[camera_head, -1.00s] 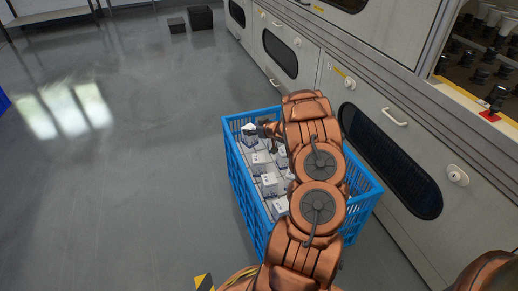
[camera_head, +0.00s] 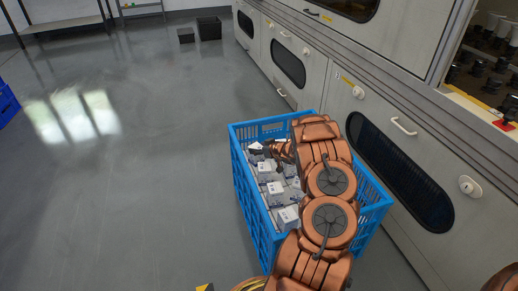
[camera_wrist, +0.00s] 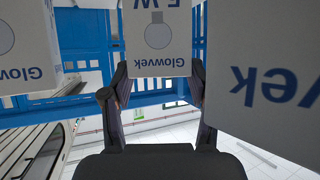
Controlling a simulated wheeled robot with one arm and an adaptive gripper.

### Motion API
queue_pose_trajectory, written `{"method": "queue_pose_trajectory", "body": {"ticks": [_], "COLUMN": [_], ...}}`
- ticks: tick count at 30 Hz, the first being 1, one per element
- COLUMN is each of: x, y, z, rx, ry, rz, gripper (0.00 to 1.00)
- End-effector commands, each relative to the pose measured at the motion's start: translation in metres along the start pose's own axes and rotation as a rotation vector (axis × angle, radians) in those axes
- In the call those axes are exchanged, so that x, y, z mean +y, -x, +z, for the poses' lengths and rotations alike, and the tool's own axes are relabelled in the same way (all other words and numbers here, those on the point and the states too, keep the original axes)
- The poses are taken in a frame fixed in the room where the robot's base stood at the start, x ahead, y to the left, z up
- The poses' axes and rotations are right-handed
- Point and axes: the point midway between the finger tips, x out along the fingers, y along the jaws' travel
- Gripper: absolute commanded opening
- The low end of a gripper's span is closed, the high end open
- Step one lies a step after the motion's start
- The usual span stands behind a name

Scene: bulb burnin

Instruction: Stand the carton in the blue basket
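My gripper (camera_wrist: 157,72) has a finger on each side of a white Glowvek carton (camera_wrist: 158,38) and looks shut on its near end; the print appears upside down in the wrist view. In the head view my arm reaches down into the blue basket (camera_head: 248,207) towards its far left part. My own wrist and arm hide much of the gripper there. A white carton (camera_head: 256,146) shows near the gripper by the far left wall; I cannot tell whether it is the held one.
More cartons stand in the basket, including one at the near end (camera_head: 288,217). In the wrist view, another carton (camera_wrist: 275,80) is close on the right and one (camera_wrist: 25,45) on the left. Grey machine cabinets (camera_head: 365,98) stand right of the basket.

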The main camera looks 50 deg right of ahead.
Motion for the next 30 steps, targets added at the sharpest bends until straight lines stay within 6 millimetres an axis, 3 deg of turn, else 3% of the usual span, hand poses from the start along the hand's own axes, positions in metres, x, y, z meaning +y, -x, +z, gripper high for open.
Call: {"method": "queue_pose_trajectory", "body": {"ticks": [6,18,30], "x": [0.000,0.001,0.001], "y": [0.000,0.002,0.060], "z": [0.000,-0.002,-0.005], "rx": [0.000,0.000,-0.001], "ry": [0.000,0.001,-0.001], "rz": [0.000,0.001,0.002], "gripper": [0.82,0.82,0.82]}}
